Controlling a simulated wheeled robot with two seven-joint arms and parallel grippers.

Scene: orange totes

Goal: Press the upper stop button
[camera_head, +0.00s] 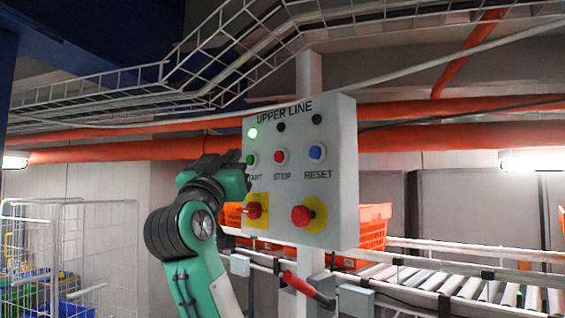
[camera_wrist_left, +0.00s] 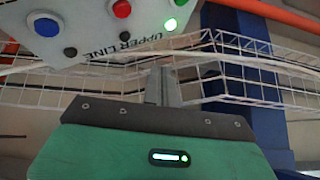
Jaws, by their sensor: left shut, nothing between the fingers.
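A light grey control box (camera_head: 345,180) labelled UPPER LINE faces me. Its red stop button (camera_head: 280,156) sits between the green start button (camera_head: 252,158) and the blue reset button (camera_head: 317,153). My left gripper (camera_head: 238,158) is at the box's left edge, beside the start button and left of the stop button. In the left wrist view, its shut, empty fingers (camera_wrist_left: 163,72) are below the box, apart from the red button (camera_wrist_left: 121,8) in the picture. Contact with the box cannot be told. My right gripper is out of view.
A green lamp (camera_head: 252,133) is lit above the start button. Two red knobs on yellow plates, left (camera_head: 253,210) and right (camera_head: 302,215), sit lower on the box. An orange tote (camera_head: 374,235) and roller conveyor (camera_head: 470,285) are behind. A wire cage (camera_head: 70,250) stands left.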

